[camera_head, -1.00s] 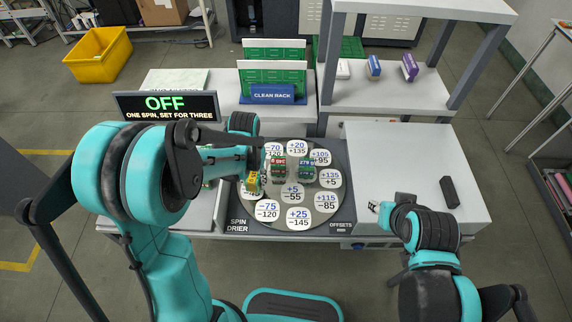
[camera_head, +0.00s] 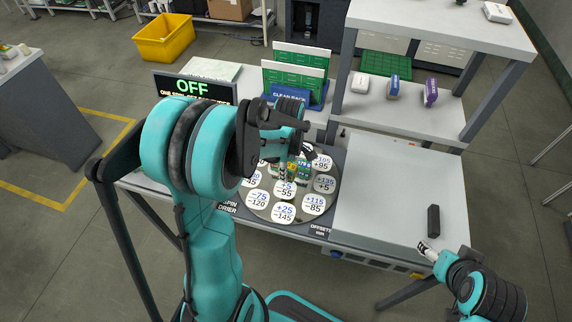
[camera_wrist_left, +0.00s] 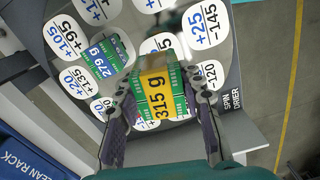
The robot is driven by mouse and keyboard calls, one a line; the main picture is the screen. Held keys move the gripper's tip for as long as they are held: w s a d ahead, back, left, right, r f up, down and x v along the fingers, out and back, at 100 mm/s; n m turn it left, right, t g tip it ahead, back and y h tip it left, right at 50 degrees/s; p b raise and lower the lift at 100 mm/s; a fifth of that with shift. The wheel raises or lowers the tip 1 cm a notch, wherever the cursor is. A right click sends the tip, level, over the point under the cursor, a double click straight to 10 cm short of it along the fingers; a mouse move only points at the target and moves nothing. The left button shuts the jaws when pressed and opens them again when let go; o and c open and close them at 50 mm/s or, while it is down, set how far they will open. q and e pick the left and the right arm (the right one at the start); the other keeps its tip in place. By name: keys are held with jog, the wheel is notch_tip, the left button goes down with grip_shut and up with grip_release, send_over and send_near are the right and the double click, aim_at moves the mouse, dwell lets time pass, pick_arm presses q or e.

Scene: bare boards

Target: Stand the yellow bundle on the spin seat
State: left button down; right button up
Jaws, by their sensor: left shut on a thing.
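The yellow bundle, green with a yellow "315 g" band (camera_wrist_left: 158,86), is between the fingers of my left gripper (camera_wrist_left: 160,108) in the left wrist view. In the head view my left gripper (camera_head: 284,168) is over the round spin plate (camera_head: 262,206), and the arm hides much of the bundle. The plate carries white seats with printed offsets, such as the "+5 -55" seat (camera_head: 285,190). A green "279 g" bundle (camera_wrist_left: 100,60) stands on the plate close by. I cannot tell whether the held bundle touches the plate. My right gripper (camera_head: 428,247) is at the right, over the bench front; its fingers are unclear.
An "OFF" sign (camera_head: 194,88) stands behind my left arm. The clean rack (camera_head: 292,96) holds green boards behind the plate. A shelf (camera_head: 405,108) with small boxes rises at the back right. A black block (camera_head: 433,221) lies on the otherwise clear right bench top (camera_head: 385,195).

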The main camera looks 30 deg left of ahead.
aim_at(285, 189)
pick_arm(q)
jog(key=shift+a+r+n, duration=0.25)
jog(key=shift+a+n, duration=0.15)
jog(key=shift+n, duration=0.6)
jog(key=shift+f, duration=0.15)
notch_tip(285, 189, down, 8)
jog(key=b, duration=0.7)
jog(key=shift+f, duration=0.2)
jog(key=shift+f, duration=0.35)
jog(key=c, duration=0.9)
grip_release()
jog(key=shift+r, duration=0.1)
notch_tip(285, 189, up, 10)
jog(key=p, duration=0.7)
jog(key=shift+s, duration=0.1)
